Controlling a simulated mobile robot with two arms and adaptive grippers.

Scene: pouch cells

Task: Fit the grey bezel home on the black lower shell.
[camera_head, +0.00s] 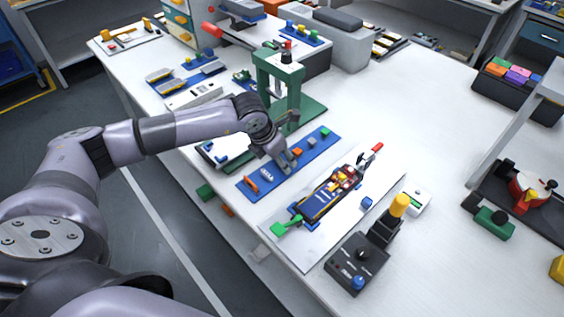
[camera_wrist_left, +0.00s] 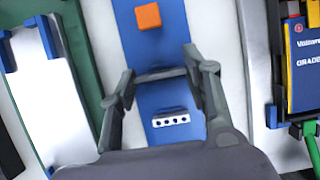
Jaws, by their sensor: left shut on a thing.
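My left gripper (camera_head: 287,163) is low over the blue board (camera_head: 325,144) in the head view. In the left wrist view its fingers (camera_wrist_left: 160,72) are closed on a thin grey piece (camera_wrist_left: 160,75), seen edge-on; I cannot tell for sure whether it is the bezel. A pale piece with several dark dots (camera_wrist_left: 171,118) shows on the board between the fingers. I cannot make out the black lower shell with certainty. My right gripper is not in view.
An orange block (camera_wrist_left: 148,16) lies on the blue board beyond the fingertips. A green press frame (camera_head: 262,85) stands behind the gripper. A fixture with a blue pouch cell (camera_head: 322,201) and a control box with a yellow cap (camera_head: 399,204) are to the right.

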